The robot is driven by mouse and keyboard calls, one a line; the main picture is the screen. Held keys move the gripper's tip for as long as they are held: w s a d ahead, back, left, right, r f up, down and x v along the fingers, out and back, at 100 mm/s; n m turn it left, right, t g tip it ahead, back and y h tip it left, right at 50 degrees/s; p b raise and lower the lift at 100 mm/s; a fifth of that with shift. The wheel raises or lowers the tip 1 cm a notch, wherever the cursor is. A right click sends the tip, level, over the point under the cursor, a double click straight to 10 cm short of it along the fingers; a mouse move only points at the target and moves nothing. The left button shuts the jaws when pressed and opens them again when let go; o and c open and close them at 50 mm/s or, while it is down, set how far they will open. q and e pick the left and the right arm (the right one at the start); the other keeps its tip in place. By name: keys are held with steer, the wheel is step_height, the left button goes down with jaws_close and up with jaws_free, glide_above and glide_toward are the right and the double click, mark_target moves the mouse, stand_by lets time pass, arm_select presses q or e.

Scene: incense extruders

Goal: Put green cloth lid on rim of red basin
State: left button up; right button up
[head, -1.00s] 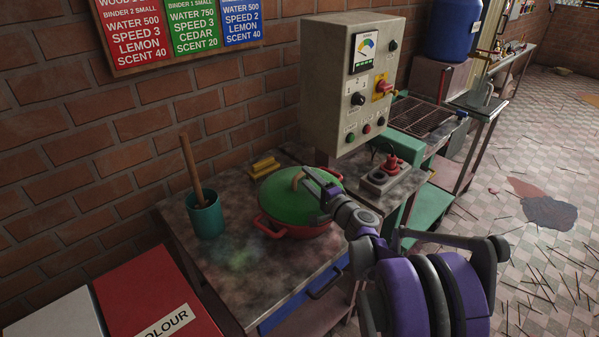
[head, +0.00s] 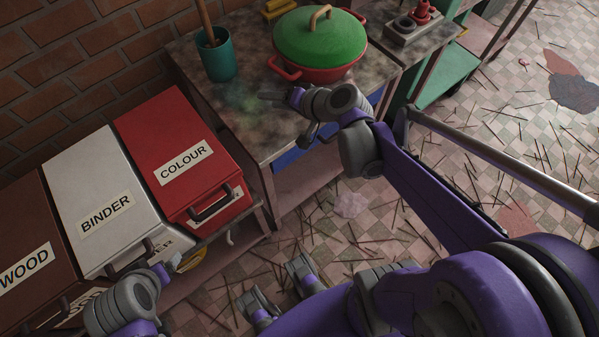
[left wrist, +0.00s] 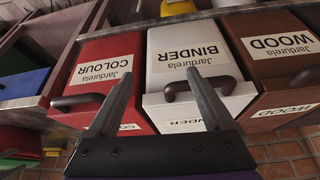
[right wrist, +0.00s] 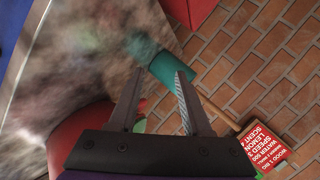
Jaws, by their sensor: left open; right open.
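The green domed lid (head: 318,42), with a tan loop handle (head: 321,15), sits on top of the red basin (head: 312,76) on the stained table. It looks roughly level and covers the basin's opening; the far side of the rim is hidden. My right gripper (head: 272,97) is open and empty, over the table in front of the basin and apart from it. In the right wrist view, parts of the basin (right wrist: 75,132) and lid (right wrist: 140,125) show behind the fingers. My left gripper (left wrist: 157,74) is open and empty, facing the white BINDER box.
A teal cup (head: 220,62) with a wooden stick stands left of the basin. Yellow blocks (head: 279,9) lie behind it and a grey switch box (head: 415,28) stands right. Red COLOUR (head: 175,130), white BINDER (head: 90,175) and brown WOOD (head: 30,225) boxes stand at left.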

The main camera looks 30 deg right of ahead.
steer(key=s+a+f+n+g+h, duration=0.2)
steer(key=s+f+n+g, duration=0.1)
steer(key=s, duration=0.6)
steer(key=s+a+f+n+g+h, duration=0.2)
steer(key=s+a+f+n+g, duration=0.1)
steer(key=s, duration=0.6)
steer(key=f+n, duration=0.1)
steer(key=n, duration=0.1)
steer(key=shift+s+f+n, duration=0.15)
steer(key=shift+f+n, duration=0.05)
steer(key=shift+n, duration=0.2)
step_height(320, 180, up, 6)
steer(key=w+p, duration=0.1)
steer(key=p, duration=0.4)
steer(key=shift+p, duration=0.3)
steer(key=shift+w, duration=0.1)
